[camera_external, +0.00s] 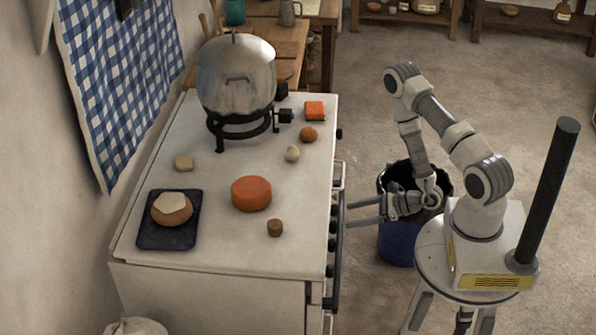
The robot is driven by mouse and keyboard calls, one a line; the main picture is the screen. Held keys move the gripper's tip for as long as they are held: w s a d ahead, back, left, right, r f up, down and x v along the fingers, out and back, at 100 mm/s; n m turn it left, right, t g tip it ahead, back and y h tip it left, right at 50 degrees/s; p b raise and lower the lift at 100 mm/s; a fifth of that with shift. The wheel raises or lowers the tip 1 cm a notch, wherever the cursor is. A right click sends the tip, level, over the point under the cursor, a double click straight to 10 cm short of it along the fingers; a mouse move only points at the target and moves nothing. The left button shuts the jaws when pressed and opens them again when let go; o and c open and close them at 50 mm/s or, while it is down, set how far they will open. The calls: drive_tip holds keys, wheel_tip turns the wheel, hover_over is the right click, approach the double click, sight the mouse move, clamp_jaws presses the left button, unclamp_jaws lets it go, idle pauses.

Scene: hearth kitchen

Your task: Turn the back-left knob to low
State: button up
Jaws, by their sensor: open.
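The white stove (215,240) has a row of small dark knobs along its front face, on the right in the picture. One knob (339,134) sits near the far end, and another (330,270) sits near the close end. The knobs are too small to read their settings, and I cannot tell which is the back-left one. My gripper (347,215) is open and empty. It points left at the stove front, with its fingertips close to the front rail and knobs. I cannot tell whether it touches anything.
A big metal pot (236,75) stands on a black burner ring (240,135). A dark tray (170,234) with a bread-like round (172,209), an orange round (251,194) and several small items lie on the stove top. A dark blue bucket (397,246) stands behind my arm. A dark rail (339,245) runs along the stove front.

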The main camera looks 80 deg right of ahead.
drive_tip(key=shift+r+p, duration=1.45)
drive_tip(key=shift+r, duration=0.45)
drive_tip(key=w+a+r+n+t+y, duration=0.1)
drive_tip(key=w+a+r+n+y, duration=0.4)
drive_tip(key=r, duration=0.3)
drive_tip(key=s+a+r+n+g+y, duration=0.2)
drive_tip(key=a+r+n+g+y, duration=0.25)
drive_tip(key=a+r+n, duration=0.35)
drive_tip(key=s+a+r+n+g+y, duration=0.3)
drive_tip(key=a+r+n+g+y, duration=0.15)
drive_tip(key=a+r+n, duration=0.35)
drive_tip(key=s+a+r+n+g+h, duration=0.2)
drive_tip(key=s+n+g+h, duration=0.3)
drive_tip(key=s+n+h, duration=0.3)
drive_tip(key=d+r+n+t+h, duration=0.5)
drive_tip(key=d+r+n, duration=0.1)
drive_tip(key=d+r, duration=0.1)
drive_tip(key=shift+s+r+h, duration=0.15)
drive_tip(key=shift+r+h, duration=0.15)
drive_tip(key=shift+r, duration=0.3)
